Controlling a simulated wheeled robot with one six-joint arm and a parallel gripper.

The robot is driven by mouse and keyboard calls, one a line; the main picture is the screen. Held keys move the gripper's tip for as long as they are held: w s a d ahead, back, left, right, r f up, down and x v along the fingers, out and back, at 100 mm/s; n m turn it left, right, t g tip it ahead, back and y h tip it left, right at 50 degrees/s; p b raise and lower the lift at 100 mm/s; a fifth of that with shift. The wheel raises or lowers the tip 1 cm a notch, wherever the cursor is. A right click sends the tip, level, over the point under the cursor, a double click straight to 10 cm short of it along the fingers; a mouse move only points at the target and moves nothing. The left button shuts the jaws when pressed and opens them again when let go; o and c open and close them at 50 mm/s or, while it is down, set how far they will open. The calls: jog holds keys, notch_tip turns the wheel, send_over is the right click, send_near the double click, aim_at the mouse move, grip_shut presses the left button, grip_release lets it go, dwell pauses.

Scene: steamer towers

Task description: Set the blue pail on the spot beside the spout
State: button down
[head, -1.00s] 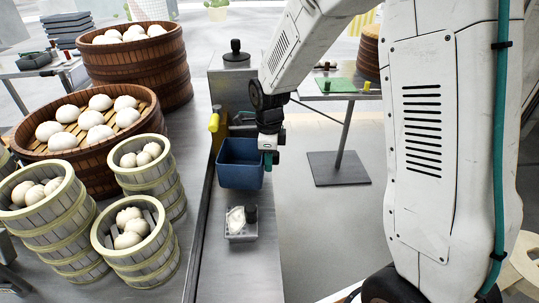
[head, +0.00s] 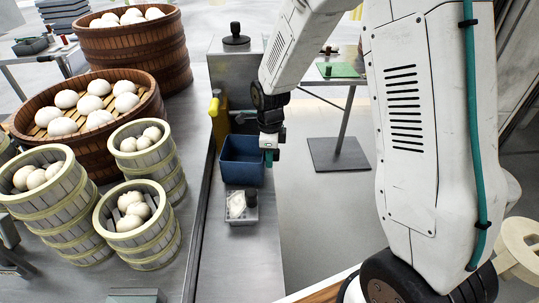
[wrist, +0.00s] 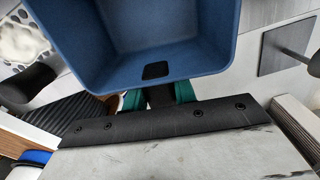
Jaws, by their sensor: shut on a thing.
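The blue pail (head: 241,172) is at the narrow steel counter in the head view, just beyond a small grey tray. I cannot tell whether its base touches the counter. My gripper (head: 270,153) is at the pail's right side, shut on it. In the wrist view the pail (wrist: 112,72) fills the upper middle, with its open top showing and no contents visible. The teal fingers of my gripper (wrist: 157,98) are at its near wall. A yellow part (head: 214,106), perhaps the spout or its handle, projects from the grey machine (head: 232,60) behind the pail.
The small tray (head: 240,216) with a pale lump and dark knob sits close in front of the pail. Steamer towers (head: 150,200) of buns crowd the left table. The counter (head: 240,270) is bare nearer me. A side table (head: 340,78) stands behind right.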

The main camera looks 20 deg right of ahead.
jog(key=shift+f, duration=0.45)
jog(key=c, duration=1.1)
grip_release()
jog(key=shift+o, duration=0.2)
jog(key=shift+r, duration=3.9)
jog(key=shift+r, duration=2.25)
